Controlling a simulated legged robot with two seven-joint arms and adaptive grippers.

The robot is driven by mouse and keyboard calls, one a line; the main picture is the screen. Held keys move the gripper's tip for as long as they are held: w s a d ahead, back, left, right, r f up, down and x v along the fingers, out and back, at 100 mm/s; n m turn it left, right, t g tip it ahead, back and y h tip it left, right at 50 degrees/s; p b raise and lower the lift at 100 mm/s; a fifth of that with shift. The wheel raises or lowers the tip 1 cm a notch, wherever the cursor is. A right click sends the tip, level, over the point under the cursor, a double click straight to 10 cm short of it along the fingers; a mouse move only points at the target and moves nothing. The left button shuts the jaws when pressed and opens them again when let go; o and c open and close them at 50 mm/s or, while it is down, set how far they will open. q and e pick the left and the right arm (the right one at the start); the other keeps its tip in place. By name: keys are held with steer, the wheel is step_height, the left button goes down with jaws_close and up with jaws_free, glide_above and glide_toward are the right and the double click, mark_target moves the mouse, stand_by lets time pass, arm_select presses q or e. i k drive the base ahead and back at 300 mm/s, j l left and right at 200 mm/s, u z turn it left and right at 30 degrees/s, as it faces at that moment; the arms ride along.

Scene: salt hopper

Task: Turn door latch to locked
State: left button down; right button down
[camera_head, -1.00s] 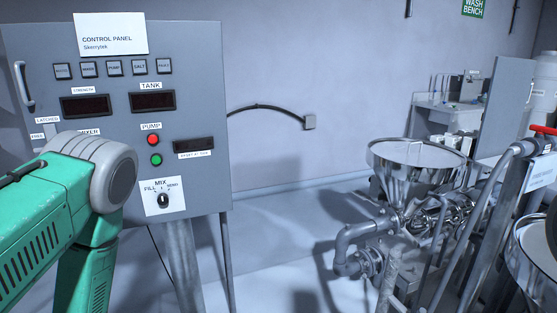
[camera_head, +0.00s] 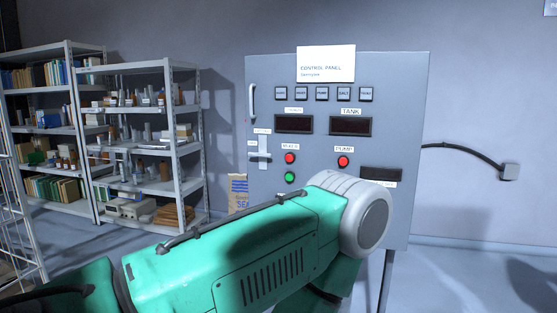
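The grey control panel (camera_head: 400,90) stands right of centre. The door latch (camera_head: 264,153) is a pale lever on a plate at the panel's left edge, below a vertical door handle (camera_head: 252,103). Small labels sit above and beside the latch, too small to read now. Neither gripper shows in the view.
Metal shelves (camera_head: 140,68) with books, bottles and boxes stand at the left. A paper sack (camera_head: 238,192) is on the floor between shelves and panel. A cable runs right from the panel to a wall box (camera_head: 509,172). Floor at the right is clear.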

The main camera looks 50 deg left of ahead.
mark_target(262, 154)
steer(key=u, duration=1.7)
